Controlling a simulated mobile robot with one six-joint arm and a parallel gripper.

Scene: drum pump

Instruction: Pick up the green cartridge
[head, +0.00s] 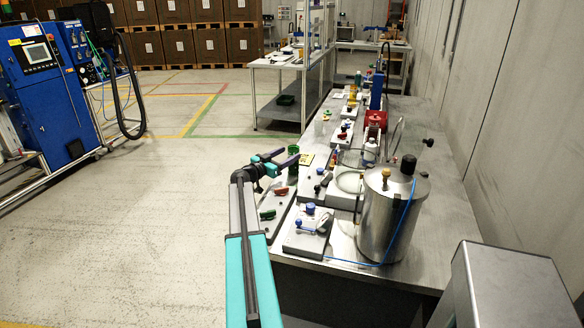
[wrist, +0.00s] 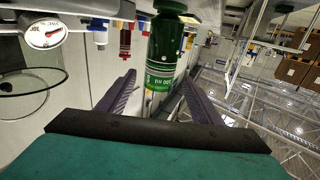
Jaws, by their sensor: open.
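The green cartridge (wrist: 166,45) fills the top middle of the wrist view, which looks upside down, with white lettering on its label. In the head view the cartridge (head: 293,170) stands upright near the left edge of the bench, partly covered by the fingers. My gripper (head: 290,156) is open, reaching over the bench edge from the left at the cartridge's height. In the wrist view the fingers of my gripper (wrist: 158,77) lie to either side of the cartridge's near end. I cannot tell whether either finger touches it.
The bench (head: 440,200) holds a steel drum (head: 390,212) at the right and a grey block with blue knobs (head: 308,228) at the front. Small blue, red and yellow parts stand farther back. Floor left of the bench is clear.

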